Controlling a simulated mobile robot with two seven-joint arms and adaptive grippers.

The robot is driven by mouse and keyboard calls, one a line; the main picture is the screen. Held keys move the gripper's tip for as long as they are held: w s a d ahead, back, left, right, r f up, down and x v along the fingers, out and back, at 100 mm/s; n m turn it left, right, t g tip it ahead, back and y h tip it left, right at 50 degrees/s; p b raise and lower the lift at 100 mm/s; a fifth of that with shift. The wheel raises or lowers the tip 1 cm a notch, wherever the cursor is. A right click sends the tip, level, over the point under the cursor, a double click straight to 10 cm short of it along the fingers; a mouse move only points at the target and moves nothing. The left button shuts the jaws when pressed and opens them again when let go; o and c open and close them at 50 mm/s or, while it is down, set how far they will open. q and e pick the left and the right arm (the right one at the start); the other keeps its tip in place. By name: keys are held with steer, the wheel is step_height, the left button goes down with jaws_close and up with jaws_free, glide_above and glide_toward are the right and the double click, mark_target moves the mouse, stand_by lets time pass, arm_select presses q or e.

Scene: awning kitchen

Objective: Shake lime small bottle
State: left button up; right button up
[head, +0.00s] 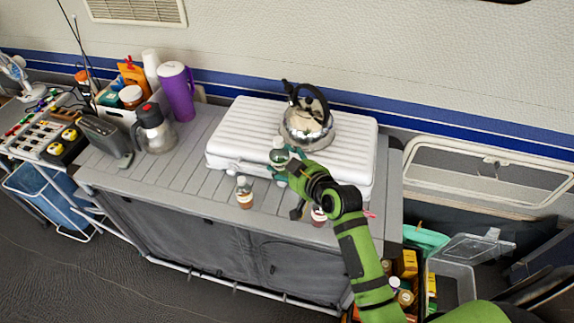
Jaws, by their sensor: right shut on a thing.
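My right gripper (283,163) reaches in from the lower right on its green arm. It is shut on a small bottle with a pale cap and a greenish body (278,155), held upright in front of the white case; I take it as the lime small bottle, though its label is too small to read. Part of the bottle is hidden by the fingers. A second small bottle (244,193) with a pale cap and orange-brown label stands on the counter to the left. My left gripper is not in view.
The slatted grey counter (190,165) holds a white ribbed case (240,125) with a shiny kettle (305,127) on it. Another small bottle (318,216) is partly behind my arm. A steel carafe (153,133) and purple jug (178,92) stand left.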

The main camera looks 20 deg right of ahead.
step_height(320, 180, up, 2)
steer(key=shift+r, duration=0.1)
step_height(320, 180, down, 5)
steer(key=b, duration=0.3)
steer(key=shift+b, duration=0.4)
step_height(320, 180, up, 5)
steer(key=p, duration=0.3)
steer(key=shift+p, duration=0.3)
steer(key=shift+s, duration=0.1)
step_height(320, 180, down, 5)
steer(key=b, duration=0.3)
steer(key=shift+r, duration=0.15)
step_height(320, 180, up, 3)
steer(key=p, duration=0.3)
steer(key=shift+r, duration=0.9)
step_height(320, 180, down, 5)
steer(key=b, duration=0.3)
steer(key=shift+f, duration=0.15)
step_height(320, 180, up, 4)
steer(key=p, duration=0.3)
steer(key=shift+r, duration=0.65)
step_height(320, 180, down, 5)
steer(key=b, duration=0.3)
steer(key=shift+f, duration=0.15)
